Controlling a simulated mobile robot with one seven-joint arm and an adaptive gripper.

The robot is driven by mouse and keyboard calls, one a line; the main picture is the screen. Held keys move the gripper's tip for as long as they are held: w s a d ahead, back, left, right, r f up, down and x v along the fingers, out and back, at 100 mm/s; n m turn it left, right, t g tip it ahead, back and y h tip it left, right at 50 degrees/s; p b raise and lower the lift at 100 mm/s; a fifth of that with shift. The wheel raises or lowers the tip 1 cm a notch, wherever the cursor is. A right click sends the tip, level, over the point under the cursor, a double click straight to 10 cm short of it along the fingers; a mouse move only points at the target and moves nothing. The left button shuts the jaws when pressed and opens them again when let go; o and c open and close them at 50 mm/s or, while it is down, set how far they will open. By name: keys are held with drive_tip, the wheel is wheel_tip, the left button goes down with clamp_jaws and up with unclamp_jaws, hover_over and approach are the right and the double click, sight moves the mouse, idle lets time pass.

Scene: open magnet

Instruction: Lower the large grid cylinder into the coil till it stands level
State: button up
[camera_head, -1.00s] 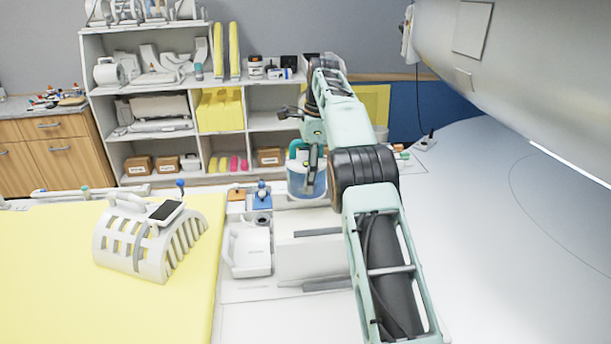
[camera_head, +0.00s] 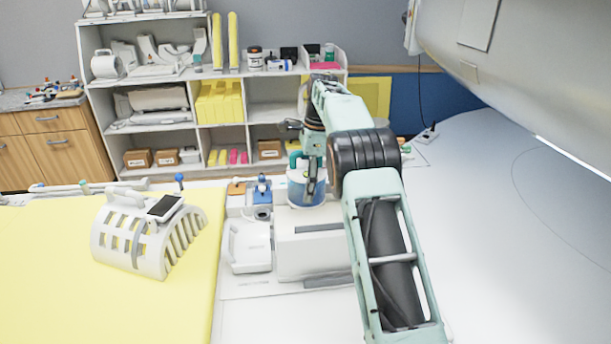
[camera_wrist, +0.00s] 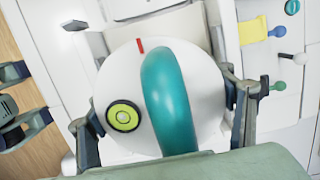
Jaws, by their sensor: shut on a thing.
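The large grid cylinder (camera_head: 304,191) is blue-sided with a pale top and a teal handle. My gripper (camera_head: 311,180) is shut on it, behind the white block at the table's back. In the wrist view, the round white lid (camera_wrist: 200,75) lies between my fingers, with the teal handle (camera_wrist: 168,100) across it, a red mark and a round green bubble level (camera_wrist: 124,116). The bubble looks near the middle. The cylinder looks roughly upright. A white slotted coil-like shell (camera_head: 128,238) stands on the yellow mat. I cannot tell what the cylinder's underside touches.
The white block (camera_head: 300,258) stands in front of the cylinder. A white handled piece (camera_head: 247,247) and small blue and orange blocks (camera_head: 262,197) are close on its left. The yellow mat (camera_head: 60,300) fills the left. The large magnet housing (camera_head: 530,70) overhangs the right.

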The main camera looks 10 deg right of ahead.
drive_tip(key=shift+f, duration=0.8)
wheel_tip(320, 180, down, 5)
drive_tip(key=b, duration=0.3)
drive_tip(key=shift+r, duration=0.15)
drive_tip(key=shift+w+f+b, duration=0.1)
drive_tip(key=shift+f+b, duration=0.75)
drive_tip(key=shift+f, duration=2.25)
drive_tip(key=shift+f, duration=0.45)
